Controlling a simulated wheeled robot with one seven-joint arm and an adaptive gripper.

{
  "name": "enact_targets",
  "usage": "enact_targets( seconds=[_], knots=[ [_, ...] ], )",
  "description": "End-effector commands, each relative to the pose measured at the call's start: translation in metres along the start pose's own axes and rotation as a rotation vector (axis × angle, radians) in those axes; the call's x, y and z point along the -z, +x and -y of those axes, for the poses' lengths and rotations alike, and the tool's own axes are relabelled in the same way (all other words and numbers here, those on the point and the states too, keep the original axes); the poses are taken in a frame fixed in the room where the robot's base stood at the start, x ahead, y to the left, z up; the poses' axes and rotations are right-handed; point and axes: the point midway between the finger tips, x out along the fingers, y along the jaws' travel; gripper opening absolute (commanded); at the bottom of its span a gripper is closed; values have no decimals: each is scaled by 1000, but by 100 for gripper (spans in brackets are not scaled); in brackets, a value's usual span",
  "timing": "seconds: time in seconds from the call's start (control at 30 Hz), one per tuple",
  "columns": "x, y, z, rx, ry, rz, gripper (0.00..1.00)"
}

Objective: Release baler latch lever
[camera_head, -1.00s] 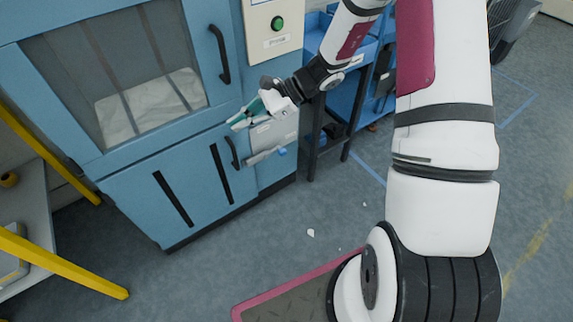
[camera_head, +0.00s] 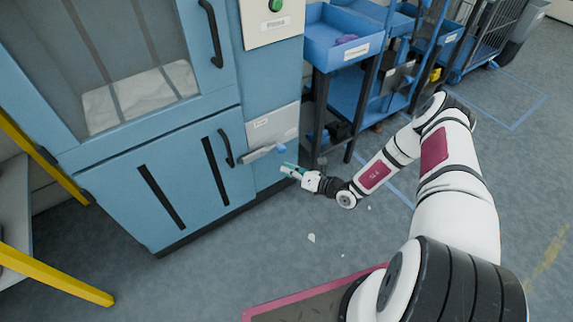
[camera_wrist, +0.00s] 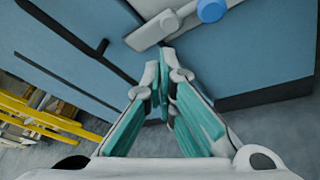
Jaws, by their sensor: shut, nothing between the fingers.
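The baler (camera_head: 160,140) is a blue cabinet with a windowed upper door and a slotted lower door. Its latch lever (camera_head: 258,154) is a grey bar with a blue knob (camera_head: 281,147), lying nearly level below a grey plate (camera_head: 272,125). My gripper (camera_head: 284,169), with teal fingers, is shut and empty, just below the knob end of the lever. In the wrist view the lever (camera_wrist: 160,28) and its blue knob (camera_wrist: 211,10) lie beyond the closed fingertips (camera_wrist: 160,78), with a visible gap between.
A blue trolley (camera_head: 340,50) with trays stands right of the baler. A yellow frame (camera_head: 55,275) and a bench are at the left. A door handle (camera_head: 227,148) is left of the lever. The floor in front is mostly clear, with small white scraps (camera_head: 311,237).

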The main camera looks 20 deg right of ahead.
Motion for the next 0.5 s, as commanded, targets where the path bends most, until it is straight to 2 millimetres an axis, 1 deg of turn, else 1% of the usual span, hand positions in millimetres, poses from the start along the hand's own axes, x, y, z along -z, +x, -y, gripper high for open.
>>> enact_targets(
  seconds=[0.03, 0.1, 0.2, 0.3, 0.5],
  knots=[
    [14, 1, 11, 23, 41, 15, 0],
    [24, 2, 20, 48, 81, 31, 0],
    [33, 2, 28, 70, 119, 45, 0],
    [36, 2, 31, 81, 135, 51, 0],
    [37, 2, 32, 82, 136, 52, 0]
  ],
)
